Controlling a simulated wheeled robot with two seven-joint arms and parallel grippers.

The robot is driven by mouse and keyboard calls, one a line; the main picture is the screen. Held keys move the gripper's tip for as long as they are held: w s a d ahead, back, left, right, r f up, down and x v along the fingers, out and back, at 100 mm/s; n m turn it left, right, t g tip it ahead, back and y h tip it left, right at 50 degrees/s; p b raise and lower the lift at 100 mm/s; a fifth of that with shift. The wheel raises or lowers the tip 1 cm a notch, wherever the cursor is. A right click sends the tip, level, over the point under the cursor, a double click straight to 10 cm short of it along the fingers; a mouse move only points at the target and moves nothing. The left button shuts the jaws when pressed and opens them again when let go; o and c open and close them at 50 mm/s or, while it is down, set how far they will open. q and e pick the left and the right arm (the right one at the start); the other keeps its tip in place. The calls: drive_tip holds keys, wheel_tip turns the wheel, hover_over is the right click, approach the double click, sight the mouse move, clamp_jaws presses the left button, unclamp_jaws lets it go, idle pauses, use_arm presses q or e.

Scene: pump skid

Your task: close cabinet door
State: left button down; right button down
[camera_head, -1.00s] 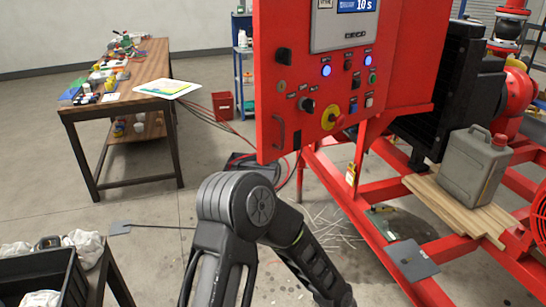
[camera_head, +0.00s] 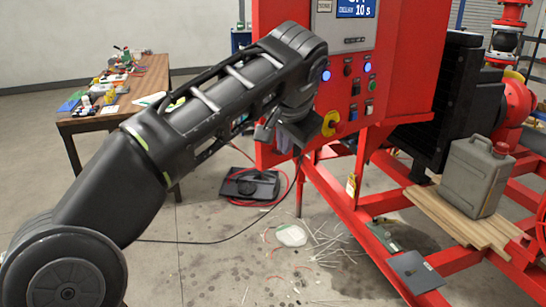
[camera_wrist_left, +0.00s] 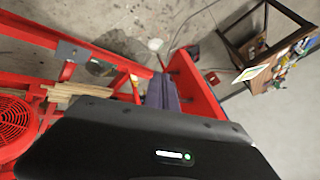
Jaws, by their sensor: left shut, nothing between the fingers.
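The red cabinet door (camera_head: 362,95), with a display, lit blue buttons and a yellow-ringed switch (camera_head: 330,122), stands at the top centre of the head view. My left arm crosses in front of its left part and hides its handle. My left gripper (camera_head: 283,140) is at the door's lower left, partly hidden by my wrist. In the left wrist view its fingers (camera_wrist_left: 162,92) are together and empty, close beside a red panel (camera_wrist_left: 192,82). I cannot tell whether they touch it, or how far the door stands from its frame. My right gripper is not in view.
The red skid frame (camera_head: 345,205) runs below and right, with a grey jerrycan (camera_head: 474,178) on wooden boards (camera_head: 450,217). A wooden table (camera_head: 150,78) with small items stands at the back left. Cables, a black case (camera_head: 250,185) and debris lie on the floor.

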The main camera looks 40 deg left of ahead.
use_arm(q)
drive_tip(key=shift+f, duration=0.1)
approach(271, 165)
wheel_tip(271, 165, down, 3)
drive_tip(key=w+d, duration=0.1)
drive_tip(key=d, duration=0.2)
drive_tip(key=a, duration=0.2)
drive_tip(key=w+a+f, duration=0.1)
drive_tip(key=shift+w+a+p, duration=0.1)
drive_tip(key=shift+a+p, duration=0.2)
drive_tip(key=shift+p, duration=0.05)
drive_tip(key=shift+w+a, duration=0.15)
drive_tip(key=shift+a, duration=0.35)
drive_tip(key=shift+a, duration=0.1)
